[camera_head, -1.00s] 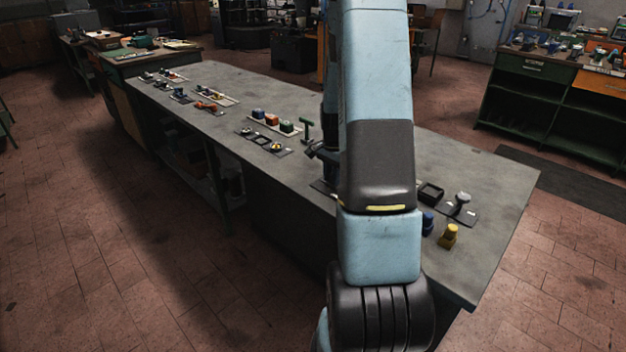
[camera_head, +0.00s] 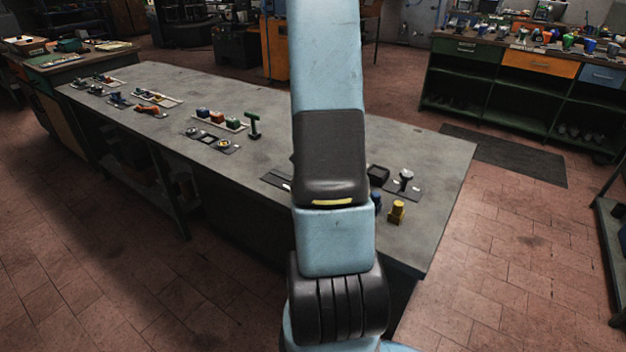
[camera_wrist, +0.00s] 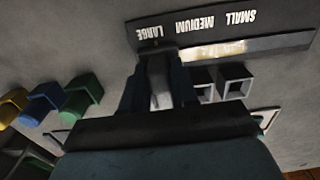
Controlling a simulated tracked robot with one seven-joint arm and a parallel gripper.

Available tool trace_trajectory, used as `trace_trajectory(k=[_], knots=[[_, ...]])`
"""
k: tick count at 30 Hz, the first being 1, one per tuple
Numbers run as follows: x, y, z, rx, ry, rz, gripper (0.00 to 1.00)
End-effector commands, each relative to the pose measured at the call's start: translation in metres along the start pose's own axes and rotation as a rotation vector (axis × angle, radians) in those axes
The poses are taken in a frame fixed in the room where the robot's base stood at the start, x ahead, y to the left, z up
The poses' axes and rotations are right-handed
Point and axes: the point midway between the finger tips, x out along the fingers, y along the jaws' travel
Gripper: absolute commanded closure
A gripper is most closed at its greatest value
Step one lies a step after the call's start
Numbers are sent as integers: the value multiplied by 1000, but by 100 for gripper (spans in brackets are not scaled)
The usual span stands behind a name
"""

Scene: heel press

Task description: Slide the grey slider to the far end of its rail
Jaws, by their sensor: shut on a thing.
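In the wrist view, my gripper (camera_wrist: 157,62) is shut on the grey slider (camera_wrist: 160,84), which shows as a pale upright piece between the two dark fingers. The slider's foot meets the dark rail plate (camera_wrist: 285,40), near the end marked LARGE. The labels SMALL, MEDIUM and LARGE appear upside down. A bright strip of the rail (camera_wrist: 215,49) lies bare to the right of the fingers, under MEDIUM and SMALL. In the head view, my own arm hides the gripper and the slider.
In the wrist view, yellow, blue and green blocks (camera_wrist: 82,95) stand left, and open square sockets (camera_wrist: 236,80) right. In the head view, a black box (camera_head: 378,174), a knob (camera_head: 405,178) and a yellow block (camera_head: 397,211) stand on the bench (camera_head: 435,165).

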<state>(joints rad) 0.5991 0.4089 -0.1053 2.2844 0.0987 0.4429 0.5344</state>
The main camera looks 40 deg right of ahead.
Motion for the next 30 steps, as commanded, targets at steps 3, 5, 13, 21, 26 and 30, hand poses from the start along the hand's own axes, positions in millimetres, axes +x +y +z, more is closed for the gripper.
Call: trace_trajectory(k=[3,5,13,21,26,30], knots=[[0,5,3,2,-10,8,100],[0,6,4,2,-11,9,100],[1,5,4,3,-12,10,53],[0,4,3,2,-9,7,51],[-10,3,2,2,-5,5,51],[-29,3,2,1,-5,4,51]])
